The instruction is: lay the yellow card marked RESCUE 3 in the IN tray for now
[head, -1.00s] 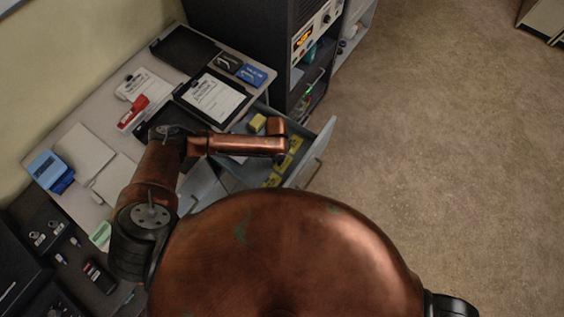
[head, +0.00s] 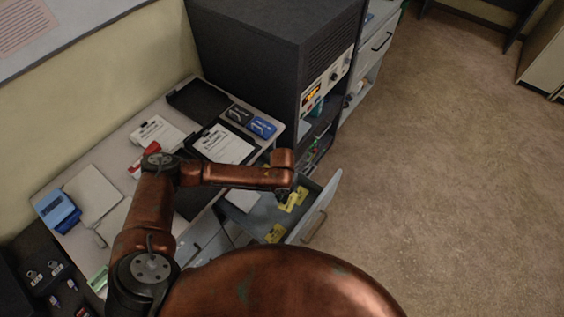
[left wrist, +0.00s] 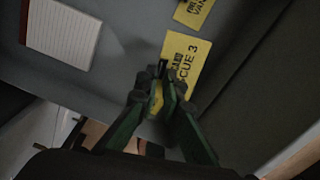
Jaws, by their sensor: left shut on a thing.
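The yellow card marked RESCUE 3 (left wrist: 193,54) shows in the left wrist view, its first letters covered by my fingers. My left gripper (left wrist: 163,72) is shut on the card's near edge. In the head view my left gripper (head: 281,194) is low over the open drawer (head: 262,212), where yellow cards (head: 292,200) show beside it. Two black trays are on the desk: an empty one (head: 198,98) at the back and one with a clipboard (head: 222,146). I cannot read an IN label on either. My right gripper is out of view.
Another yellow card (left wrist: 194,10) and a lined white pad (left wrist: 63,34) lie in the drawer. The desk also holds a blue box (head: 262,127), a light blue item (head: 57,209) and papers (head: 94,190). A dark cabinet (head: 265,65) stands behind the drawer.

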